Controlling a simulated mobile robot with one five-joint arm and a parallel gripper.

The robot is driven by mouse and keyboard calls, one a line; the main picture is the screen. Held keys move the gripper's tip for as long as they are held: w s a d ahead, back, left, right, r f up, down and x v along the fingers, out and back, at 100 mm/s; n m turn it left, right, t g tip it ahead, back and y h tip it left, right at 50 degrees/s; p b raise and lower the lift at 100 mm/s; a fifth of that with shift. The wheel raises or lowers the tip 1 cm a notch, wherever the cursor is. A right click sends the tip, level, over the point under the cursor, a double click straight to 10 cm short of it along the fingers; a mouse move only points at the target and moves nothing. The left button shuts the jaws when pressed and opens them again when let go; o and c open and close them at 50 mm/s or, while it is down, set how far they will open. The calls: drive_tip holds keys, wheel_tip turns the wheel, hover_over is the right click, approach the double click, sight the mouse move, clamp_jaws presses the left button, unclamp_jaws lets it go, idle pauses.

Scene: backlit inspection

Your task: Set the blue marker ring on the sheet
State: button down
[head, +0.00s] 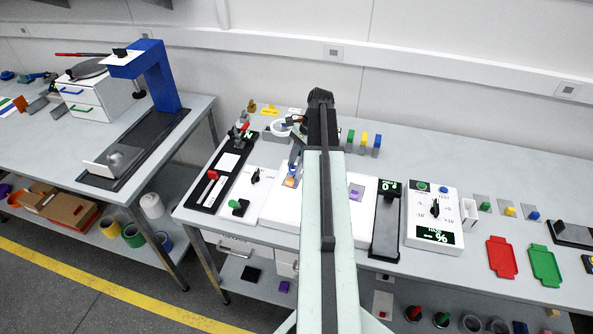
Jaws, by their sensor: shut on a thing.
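My arm rises through the middle of the head view and hides part of the bench. My gripper (294,162) is just left of the arm, small and partly hidden, above the far edge of a white panel. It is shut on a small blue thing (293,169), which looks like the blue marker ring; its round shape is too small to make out. The white panel (282,213), which looks like the sheet, lies on the bench on both sides of my arm. An orange and blue patch (290,182) shows just below the gripper. I cannot tell whether the ring touches the panel.
A purple block (356,191) sits on the panel's right part. A black stand with a green display (386,220) and a white dial box (432,215) are to the right. A white switch board (246,195) is to the left. Colored blocks (364,140) stand behind.

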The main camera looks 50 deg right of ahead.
wheel_tip(320, 180, down, 3)
drive_tip(key=shift+r+b, duration=0.15)
drive_tip(key=shift+b, duration=0.4)
drive_tip(key=shift+r, duration=0.2)
drive_tip(key=shift+f, duration=0.1)
drive_tip(key=c, duration=1.1)
unclamp_jaws()
drive_tip(key=shift+o, duration=0.2)
drive_tip(key=shift+r+p, duration=0.4)
drive_tip(key=shift+p, duration=0.1)
drive_tip(key=p+v, duration=1)
drive_tip(key=v, duration=0.1)
drive_tip(key=shift+r, duration=0.15)
